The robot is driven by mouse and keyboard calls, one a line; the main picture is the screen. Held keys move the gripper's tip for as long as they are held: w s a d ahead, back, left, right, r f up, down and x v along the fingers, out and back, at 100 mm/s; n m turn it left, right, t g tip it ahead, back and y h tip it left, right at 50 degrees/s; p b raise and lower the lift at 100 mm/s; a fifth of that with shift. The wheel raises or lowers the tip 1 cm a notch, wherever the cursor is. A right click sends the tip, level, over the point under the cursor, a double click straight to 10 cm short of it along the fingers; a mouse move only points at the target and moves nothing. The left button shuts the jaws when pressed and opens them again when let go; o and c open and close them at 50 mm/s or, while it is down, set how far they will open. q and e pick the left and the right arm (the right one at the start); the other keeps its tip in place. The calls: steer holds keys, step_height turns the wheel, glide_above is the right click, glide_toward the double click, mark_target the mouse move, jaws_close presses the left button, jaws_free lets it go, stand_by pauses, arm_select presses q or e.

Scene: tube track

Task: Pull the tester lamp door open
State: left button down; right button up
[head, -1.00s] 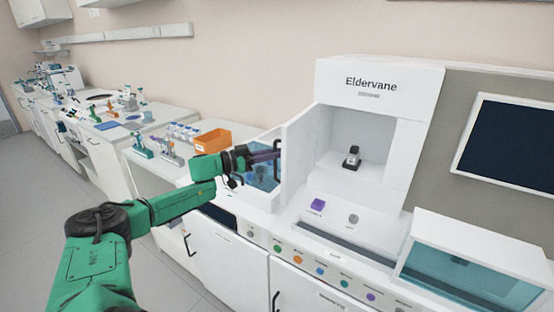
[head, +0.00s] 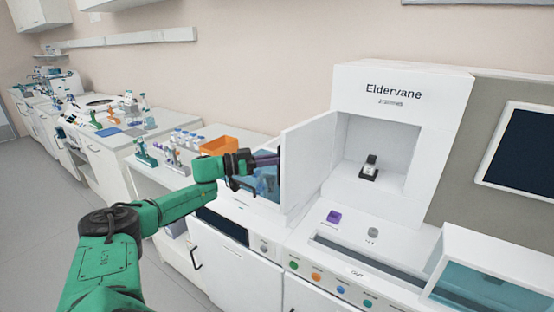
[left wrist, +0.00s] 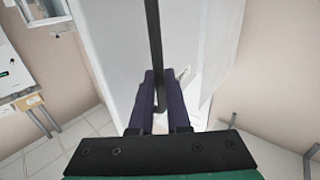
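The white tester (head: 418,90) marked Eldervane stands at the right in the head view. Its white door (head: 312,165) is swung outward on the left side, leaving the chamber open to view. A small dark block with a light top (head: 370,168) sits inside. My left gripper (head: 278,158) is at the door's free edge. In the left wrist view the purple fingers (left wrist: 161,85) stand on both sides of the black bar handle (left wrist: 154,40) and appear closed on it. My right gripper is not in view.
A teal-windowed box (head: 490,275) is at the lower right. An orange bin (head: 218,146) stands behind my left arm. Open floor lies at the left.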

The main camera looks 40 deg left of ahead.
arm_select(q)
steer(key=c, duration=1)
jaws_free()
steer(key=shift+o, duration=0.5)
steer(key=shift+w+d, duration=0.1)
steer(key=shift+w, duration=0.15)
steer(key=shift+s, duration=0.1)
steer(key=b+v, duration=0.3)
steer(key=v, duration=1.1)
steer(key=shift+s+a, duration=0.2)
steer(key=shift+s, duration=0.05)
steer(key=shift+w, duration=0.1)
